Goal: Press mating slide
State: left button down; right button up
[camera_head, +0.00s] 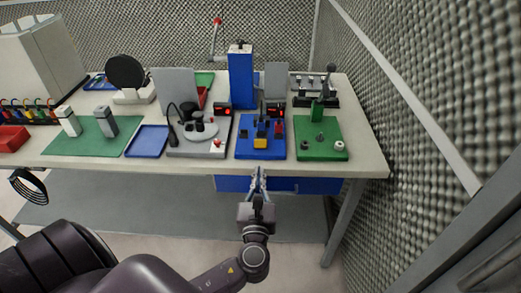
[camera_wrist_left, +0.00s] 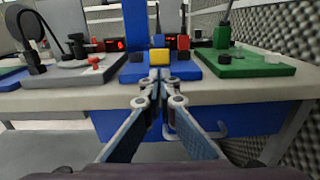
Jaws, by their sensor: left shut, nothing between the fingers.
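My left gripper (camera_head: 258,173) is shut and empty, just in front of the table's front edge. In the left wrist view its fingertips (camera_wrist_left: 160,76) meet just below a yellow block. The blue fixture (camera_head: 246,154) lies on the table right beyond them and carries the yellow block (camera_head: 260,143), a small red block (camera_head: 278,129) and dark parts. The yellow block also shows in the left wrist view (camera_wrist_left: 160,56). I cannot tell for certain which part is the mating slide. The fingers appear apart from the fixture. My right gripper is not in view.
A grey station (camera_head: 182,150) with a round disc stands left of the blue fixture, and a green plate (camera_head: 335,154) with knobs stands right. A tall blue column (camera_head: 240,80) rises behind. A blue drawer unit (camera_head: 300,186) hangs below the tabletop. A foam wall closes the right side.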

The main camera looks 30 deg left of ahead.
aim_at(260, 144)
pick_arm(q)
jog(key=p+x, duration=0.1)
jog(key=x, duration=0.9)
jog(key=shift+a, duration=0.1)
jog(key=shift+x, duration=1.65)
jog(key=shift+r, duration=0.2)
